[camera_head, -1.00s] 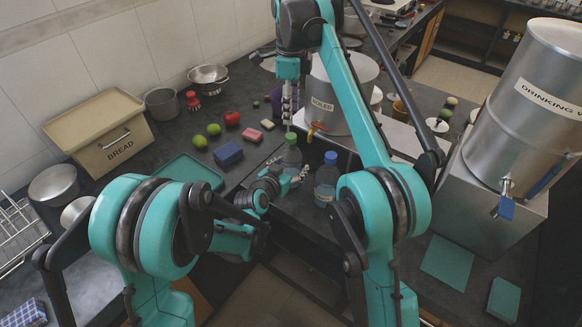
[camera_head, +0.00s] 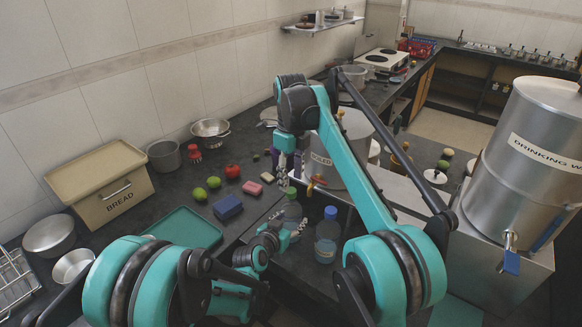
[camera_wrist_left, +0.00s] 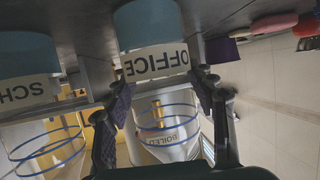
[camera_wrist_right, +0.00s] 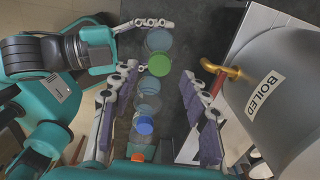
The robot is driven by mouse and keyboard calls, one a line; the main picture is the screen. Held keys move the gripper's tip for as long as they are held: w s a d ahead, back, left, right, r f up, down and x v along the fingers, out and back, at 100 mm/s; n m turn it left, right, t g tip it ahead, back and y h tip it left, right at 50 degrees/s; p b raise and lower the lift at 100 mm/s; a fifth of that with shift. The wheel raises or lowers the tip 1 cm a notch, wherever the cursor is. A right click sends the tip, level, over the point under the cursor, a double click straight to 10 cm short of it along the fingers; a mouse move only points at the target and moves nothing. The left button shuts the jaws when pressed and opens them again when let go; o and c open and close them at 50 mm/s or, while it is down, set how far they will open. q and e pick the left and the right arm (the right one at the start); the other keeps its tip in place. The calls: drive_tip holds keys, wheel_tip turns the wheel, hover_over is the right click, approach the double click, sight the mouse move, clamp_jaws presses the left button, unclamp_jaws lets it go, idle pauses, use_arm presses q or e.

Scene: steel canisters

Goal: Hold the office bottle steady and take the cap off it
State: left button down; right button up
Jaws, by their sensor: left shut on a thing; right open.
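The office bottle (camera_head: 292,211) is clear, upright and has a green cap (camera_head: 291,193). Its OFFICE label (camera_wrist_left: 155,64) shows upside down in the left wrist view. My left gripper (camera_head: 284,231) is shut around its body; one finger shows beside it in the right wrist view. My right gripper (camera_head: 289,172) points down above the bottle, open and empty. In the right wrist view the green cap (camera_wrist_right: 159,64) lies between the spread fingers (camera_wrist_right: 168,76), nearer the left one. The cap is on the bottle. Whether a fingertip is level with the cap is unclear.
A blue-capped bottle (camera_head: 327,236) stands close to the right of the office bottle; an orange cap (camera_wrist_right: 138,157) shows beyond it. The BOILED steel canister (camera_head: 345,150) with its tap stands just behind.

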sight(291, 190)
drive_tip(key=shift+f, duration=1.85)
clamp_jaws()
